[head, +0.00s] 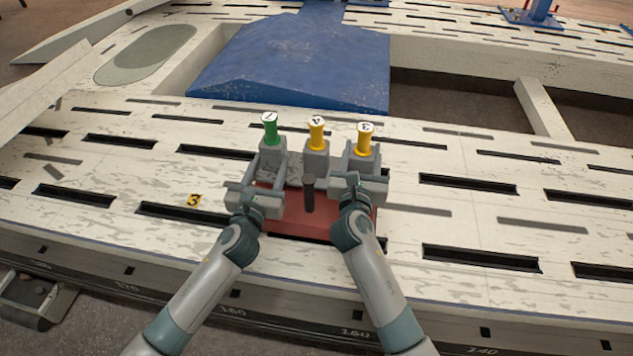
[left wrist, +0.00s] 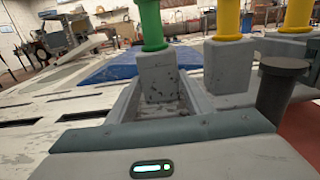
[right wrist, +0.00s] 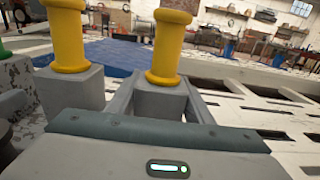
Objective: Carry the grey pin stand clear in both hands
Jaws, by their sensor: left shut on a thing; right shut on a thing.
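The grey pin stand (head: 302,172) is in the middle of the head view, at or just above a red plate on the bench; I cannot tell if it touches. It carries a green pin (head: 270,129) on the left, a yellow pin (head: 317,134) in the middle and a yellow pin (head: 364,140) on the right. A dark upright peg (head: 308,196) is at its front. My left gripper (head: 262,180) is shut on the stand's left end, below the green pin (left wrist: 151,25). My right gripper (head: 362,178) is shut on its right end, below the right yellow pin (right wrist: 169,45). The fingertips are partly hidden.
The red plate (head: 300,222) lies under and in front of the stand. A blue block (head: 300,60) lies behind the stand, next to a dark opening (head: 450,100). A yellow number tag (head: 194,200) is at the left.

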